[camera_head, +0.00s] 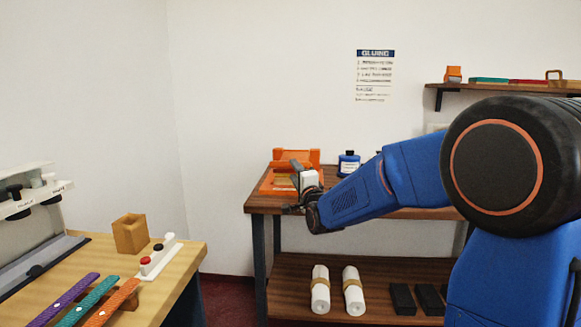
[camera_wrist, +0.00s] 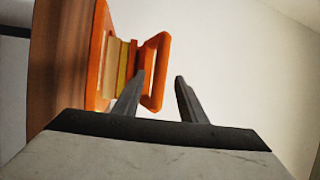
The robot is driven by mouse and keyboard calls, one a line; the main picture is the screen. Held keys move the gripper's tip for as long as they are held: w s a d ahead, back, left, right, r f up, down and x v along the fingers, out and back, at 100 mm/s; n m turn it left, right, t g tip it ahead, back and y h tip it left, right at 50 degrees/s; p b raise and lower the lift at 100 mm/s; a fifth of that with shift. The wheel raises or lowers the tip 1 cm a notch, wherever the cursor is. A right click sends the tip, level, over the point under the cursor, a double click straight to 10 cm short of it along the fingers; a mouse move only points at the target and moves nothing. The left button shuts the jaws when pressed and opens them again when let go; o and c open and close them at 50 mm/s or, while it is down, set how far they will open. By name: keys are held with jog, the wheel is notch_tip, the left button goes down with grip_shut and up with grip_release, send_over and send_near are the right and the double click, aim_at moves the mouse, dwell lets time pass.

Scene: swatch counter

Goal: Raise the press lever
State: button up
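The orange press (camera_head: 268,182) stands on the left end of the wooden table against the back wall. In the wrist view its orange base (camera_wrist: 101,55) shows at the left, with pale and yellowish layers beside it. An orange loop-shaped lever (camera_wrist: 163,65) sticks out from it to the right. My gripper (camera_wrist: 160,76) is open, and the lever's outer bar shows between its two fingertips. The left finger covers part of the loop. I cannot tell whether a finger touches it. In the head view my gripper (camera_head: 296,172) is in front of the press and hides part of it.
White rolls (camera_head: 320,290) and dark blocks lie on the lower shelf. A counter (camera_head: 185,262) at the left holds a wooden cup (camera_head: 130,234) and coloured strips. A wall shelf (camera_head: 500,87) is at the upper right.

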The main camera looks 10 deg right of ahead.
aim_at(290, 165)
jog(key=shift+x, duration=2.75)
grip_shut()
